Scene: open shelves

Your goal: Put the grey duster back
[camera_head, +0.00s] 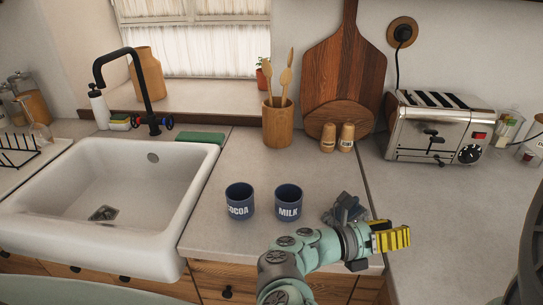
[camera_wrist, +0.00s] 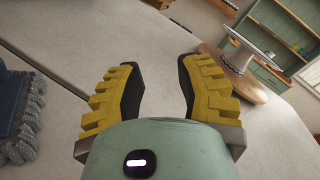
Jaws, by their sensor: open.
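The grey duster (camera_head: 345,207) is a dark blue-grey, crumpled-looking thing on the counter, to the right of the MILK cup and partly hidden behind my arm. A blue-grey thing with a fringed edge, likely the duster (camera_wrist: 17,115), shows at the left edge of the wrist view, cut off by the frame. My gripper (camera_head: 392,238) has yellow ridged fingers and points right, past the duster, near the front of the counter. In the wrist view its fingers (camera_wrist: 157,78) are apart with nothing between them.
COCOA (camera_head: 240,203) and MILK (camera_head: 289,204) cups stand left of the duster. A sink (camera_head: 110,185) is at left, a toaster (camera_head: 437,128) at back right. A utensil pot (camera_head: 278,122) and shakers stand behind. Shelves (camera_wrist: 275,35) show in the wrist view.

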